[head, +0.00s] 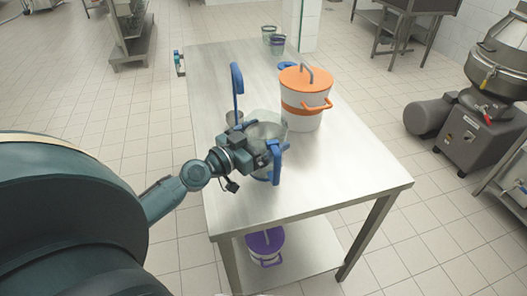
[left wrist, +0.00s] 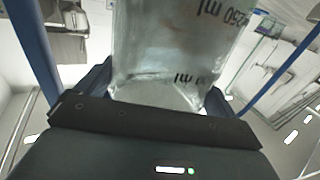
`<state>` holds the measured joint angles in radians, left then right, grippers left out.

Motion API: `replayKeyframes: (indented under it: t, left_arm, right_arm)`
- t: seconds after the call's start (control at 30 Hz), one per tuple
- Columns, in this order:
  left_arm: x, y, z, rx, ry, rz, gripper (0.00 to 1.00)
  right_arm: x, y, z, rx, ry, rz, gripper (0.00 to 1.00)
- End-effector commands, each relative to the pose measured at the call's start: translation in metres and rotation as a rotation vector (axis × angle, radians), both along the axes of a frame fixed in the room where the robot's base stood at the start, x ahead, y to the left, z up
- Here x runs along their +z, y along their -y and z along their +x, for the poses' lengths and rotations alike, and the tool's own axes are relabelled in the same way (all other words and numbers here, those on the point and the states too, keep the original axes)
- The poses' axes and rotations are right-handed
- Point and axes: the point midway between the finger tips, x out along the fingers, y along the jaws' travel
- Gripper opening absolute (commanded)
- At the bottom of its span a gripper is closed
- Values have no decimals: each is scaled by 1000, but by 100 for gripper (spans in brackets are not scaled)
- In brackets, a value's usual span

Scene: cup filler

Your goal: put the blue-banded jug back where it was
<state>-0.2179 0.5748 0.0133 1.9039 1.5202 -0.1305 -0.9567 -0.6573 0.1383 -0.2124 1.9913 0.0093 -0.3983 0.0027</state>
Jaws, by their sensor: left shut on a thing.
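A clear jug (head: 268,128) is at my left gripper (head: 268,156), over the near part of the steel table (head: 330,180). The gripper is shut on it. A blue upright piece shows at its near side; I cannot tell whether it is a handle or a finger. In the left wrist view the jug (left wrist: 175,45) fills the space between the fingers, with dark volume marks upside down. Its band is not clear. I cannot tell whether its base touches the table. My right gripper is not in view.
A white bucket (head: 302,121) with an orange lid stands just behind the jug. Two small containers (head: 277,45) stand at the far end. A purple-topped bucket (head: 265,242) is underneath. The table's right front is clear.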

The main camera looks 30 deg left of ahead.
Motion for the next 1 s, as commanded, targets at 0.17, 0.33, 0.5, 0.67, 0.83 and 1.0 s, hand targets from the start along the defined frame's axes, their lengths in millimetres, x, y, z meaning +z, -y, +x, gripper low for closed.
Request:
replayKeyframes:
  t: [0.17,0.33,0.5,0.67,0.83,1.0]
  left_arm:
    - [-30,0,0,3,0,-5,30]
    - [-35,0,0,1,2,-1,30]
    - [-34,0,0,0,2,-1,30]
    - [-39,0,0,0,1,-1,94]
    - [-38,0,0,0,0,-1,100]
    - [-35,0,0,0,0,-1,100]
  right_arm:
    - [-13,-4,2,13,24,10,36]
    - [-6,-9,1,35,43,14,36]
    - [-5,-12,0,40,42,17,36]
    - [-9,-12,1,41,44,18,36]
    - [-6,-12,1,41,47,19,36]
    - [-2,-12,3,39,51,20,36]
